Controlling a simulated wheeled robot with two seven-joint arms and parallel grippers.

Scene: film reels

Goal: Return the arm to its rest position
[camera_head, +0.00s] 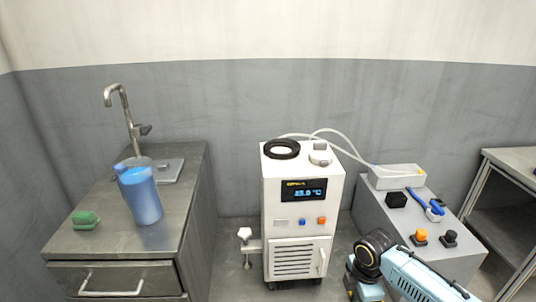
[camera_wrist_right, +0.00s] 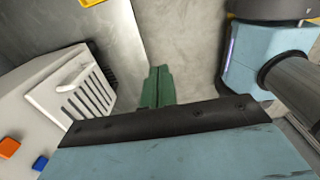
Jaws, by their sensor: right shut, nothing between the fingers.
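My right arm (camera_head: 412,277), light blue with a dark joint, comes in at the lower right of the head view, in front of the grey control box. Its gripper is not clear in that view. In the right wrist view my right gripper's green fingers (camera_wrist_right: 157,86) are together with nothing between them, above bare floor. The white machine stands to their left, apart from them. My left arm and gripper do not show.
The white machine (camera_head: 292,213) with a display stands in the middle; its vented front (camera_wrist_right: 80,105) also shows in the right wrist view. The grey control box (camera_head: 370,212) with knobs is close to my right arm. A metal sink cabinet (camera_head: 190,205) bears a blue jug (camera_head: 141,197) and green sponge (camera_head: 85,220).

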